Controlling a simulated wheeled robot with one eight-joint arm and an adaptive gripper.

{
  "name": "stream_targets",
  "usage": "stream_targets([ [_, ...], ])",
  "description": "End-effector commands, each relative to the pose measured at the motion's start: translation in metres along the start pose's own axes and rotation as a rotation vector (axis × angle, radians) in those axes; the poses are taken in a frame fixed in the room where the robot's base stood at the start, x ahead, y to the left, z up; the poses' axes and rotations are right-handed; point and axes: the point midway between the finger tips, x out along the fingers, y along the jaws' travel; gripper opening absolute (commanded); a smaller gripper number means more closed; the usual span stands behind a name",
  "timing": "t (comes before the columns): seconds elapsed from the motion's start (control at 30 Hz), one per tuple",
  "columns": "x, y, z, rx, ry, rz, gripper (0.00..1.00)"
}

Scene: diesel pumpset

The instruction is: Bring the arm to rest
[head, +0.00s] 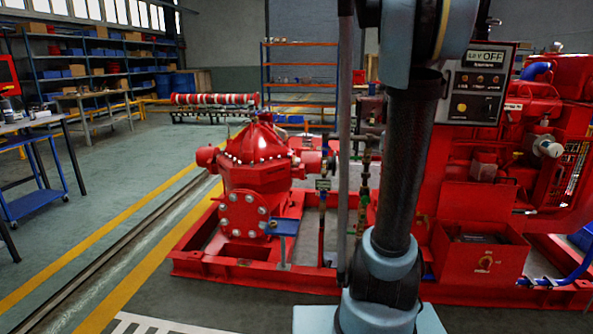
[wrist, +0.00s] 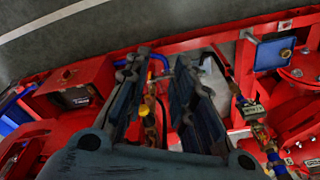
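My arm (head: 407,170) stands nearly upright right of centre in the head view, rising from my base and running out of the top of the picture. Its gripper is not visible in that view. In the wrist view my gripper (wrist: 163,60) reaches up from the bottom edge, its two dark fingers apart with a gap between them. Nothing is held between the fingers. Behind them lie the red pumpset frame, thin pipes and a yellow fitting; I cannot tell how far off these are.
The red pump (head: 255,165) stands on a red base frame (head: 215,268) beyond my arm. A control panel (head: 479,85) and red engine (head: 548,120) are at right. A workbench (head: 40,125) stands at left. The floor (head: 120,185) between bench and pump is clear.

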Motion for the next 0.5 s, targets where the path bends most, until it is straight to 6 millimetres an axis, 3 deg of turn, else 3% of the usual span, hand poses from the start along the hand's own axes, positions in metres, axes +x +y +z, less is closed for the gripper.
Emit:
stream_targets([
  [0.1,0.0,-0.003,0.038,-0.075,0.006,-0.007,0.23],
  [0.5,0.019,0.001,0.15,-0.321,0.031,-0.03,0.23],
])
